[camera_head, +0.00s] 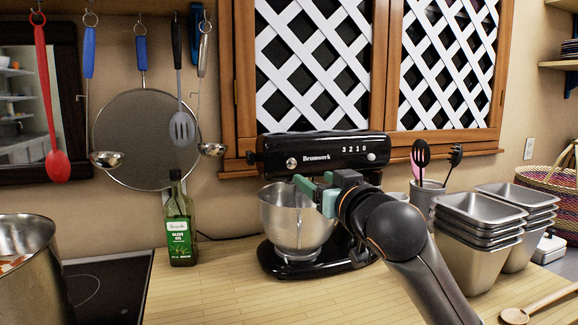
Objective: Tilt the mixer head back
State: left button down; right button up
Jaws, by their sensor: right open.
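The black stand mixer (328,150) stands on the wooden counter against the wall, its head level above the bowl. Its metal bowl (287,225) sits under the head on the black base. My right gripper (303,187) comes in from the lower right, in front of the mixer. Its green fingers are open, with the tips just below the head and in front of the bowl's upper part. I cannot tell whether they touch the mixer. My gripper and arm hide part of the mixer's column and right side. My left gripper is not in view.
A green olive oil bottle (179,225) stands left of the mixer. A large metal pot (29,270) is at the far left by the black cooktop (105,290). A utensil holder (427,196) and stacked metal pans (478,235) stand at the right. Utensils hang above left.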

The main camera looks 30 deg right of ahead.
aim_at(293, 164)
jog(key=p+x, duration=0.1)
jog(key=x, duration=1.1)
grip_shut()
dwell(0.3)
dwell(0.9)
